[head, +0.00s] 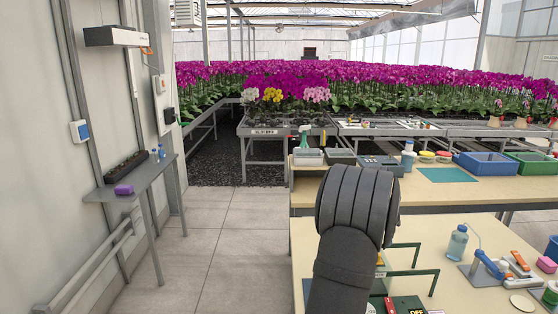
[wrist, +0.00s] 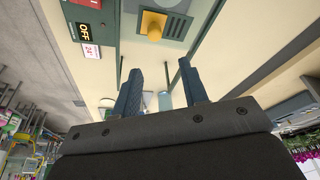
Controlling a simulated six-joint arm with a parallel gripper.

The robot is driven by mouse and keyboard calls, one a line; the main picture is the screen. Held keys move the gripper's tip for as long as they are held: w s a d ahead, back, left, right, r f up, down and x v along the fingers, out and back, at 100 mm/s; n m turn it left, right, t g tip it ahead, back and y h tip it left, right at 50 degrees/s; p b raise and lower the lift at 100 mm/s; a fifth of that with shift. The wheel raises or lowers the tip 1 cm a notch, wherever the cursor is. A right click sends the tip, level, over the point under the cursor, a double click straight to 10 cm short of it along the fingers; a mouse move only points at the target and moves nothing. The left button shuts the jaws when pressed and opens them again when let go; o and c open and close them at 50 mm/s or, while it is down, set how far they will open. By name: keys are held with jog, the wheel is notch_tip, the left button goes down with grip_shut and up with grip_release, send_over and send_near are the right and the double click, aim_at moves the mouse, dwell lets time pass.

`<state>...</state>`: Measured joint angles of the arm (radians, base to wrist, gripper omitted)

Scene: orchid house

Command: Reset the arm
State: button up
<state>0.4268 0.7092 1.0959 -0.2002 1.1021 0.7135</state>
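My arm (head: 355,210) rises dark and bent in the middle of the head view, in front of the near bench. My gripper is hidden behind it there. In the wrist view my gripper (wrist: 160,82) shows two blue-grey fingers standing apart with nothing between them. I cannot tell how far the fingers are from these.
The near bench (head: 460,210) carries a spray bottle (head: 457,242), a blue-handled tool (head: 488,264) and green frames (head: 415,268) close beside my arm. A second bench behind holds a blue crate (head: 486,164) and a green crate (head: 533,162). The floor (head: 220,235) to the left is clear.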

notch_tip(320, 180, down, 7)
jog(key=shift+f, duration=0.1)
jog(key=shift+w, duration=0.15)
dwell(0.5)
